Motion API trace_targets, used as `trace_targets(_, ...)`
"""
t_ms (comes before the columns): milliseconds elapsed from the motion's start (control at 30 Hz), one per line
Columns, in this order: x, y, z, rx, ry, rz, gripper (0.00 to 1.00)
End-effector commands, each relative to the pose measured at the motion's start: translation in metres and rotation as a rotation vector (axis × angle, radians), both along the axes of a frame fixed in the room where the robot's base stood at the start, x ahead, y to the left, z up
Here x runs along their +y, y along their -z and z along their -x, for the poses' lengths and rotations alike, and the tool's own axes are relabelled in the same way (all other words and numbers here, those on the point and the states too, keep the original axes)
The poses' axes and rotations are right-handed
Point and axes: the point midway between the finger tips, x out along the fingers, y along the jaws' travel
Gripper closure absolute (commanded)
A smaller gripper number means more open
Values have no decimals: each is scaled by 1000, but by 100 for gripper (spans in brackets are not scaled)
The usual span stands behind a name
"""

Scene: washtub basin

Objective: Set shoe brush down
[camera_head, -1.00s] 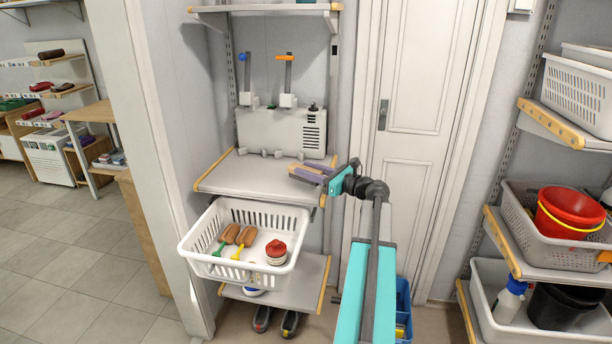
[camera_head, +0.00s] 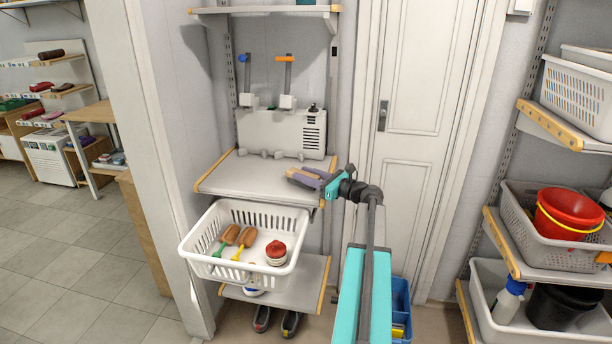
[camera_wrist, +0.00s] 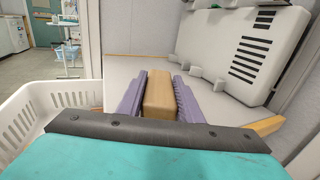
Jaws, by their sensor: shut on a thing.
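My gripper (camera_head: 303,178) is over the right front part of the middle grey shelf (camera_head: 240,178). In the wrist view its two purple fingers (camera_wrist: 159,98) are shut on the shoe brush (camera_wrist: 159,92), a tan wooden block that points away from the camera. In the head view the fingers mostly hide the brush. The shelf's bare top also shows in the wrist view (camera_wrist: 122,70), beneath and beyond the brush. I cannot tell whether the brush touches the shelf.
A white boot-cleaning unit (camera_head: 285,132) stands at the shelf's back. Below, a white basket (camera_head: 200,262) holds two wooden-headed brushes (camera_head: 237,243) and a red-lidded tin (camera_head: 276,252). The shelf's left and middle are clear. A white door (camera_head: 420,150) is behind my arm.

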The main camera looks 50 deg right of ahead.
Motion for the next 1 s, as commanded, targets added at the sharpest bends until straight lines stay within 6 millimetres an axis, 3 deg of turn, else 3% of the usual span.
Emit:
trace_targets(633,0,9,0,0,0,1,95)
trace_targets(667,0,9,0,0,0,1,64)
trace_targets(733,0,9,0,0,0,1,52)
trace_targets(767,0,9,0,0,0,1,49)
trace_targets(1000,0,8,0,0,0,1,49)
